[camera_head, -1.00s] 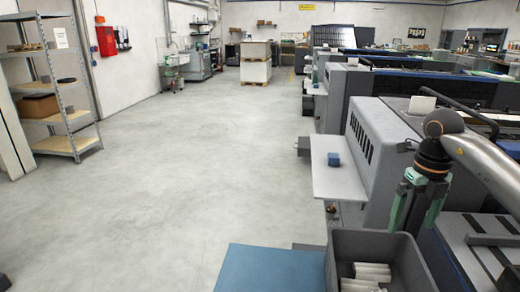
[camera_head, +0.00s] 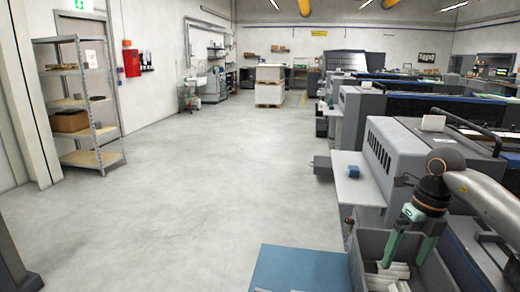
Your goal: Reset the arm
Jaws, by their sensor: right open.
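My right gripper (camera_head: 408,240) comes in from the right on its grey arm. It points down over the grey bin (camera_head: 362,262) at the lower right. Its green fingers are apart, with nothing seen between them. Several pale cylinders (camera_head: 394,275) lie in the bin below and beside the fingers; part of them is cut off by the picture's lower edge. My left gripper is not in view.
A blue surface (camera_head: 300,270) lies left of the bin. Large grey printing machines (camera_head: 390,155) line the right side, one with a blue block (camera_head: 353,171) on its side shelf. A metal shelf (camera_head: 85,110) stands at the left wall. The middle floor is clear.

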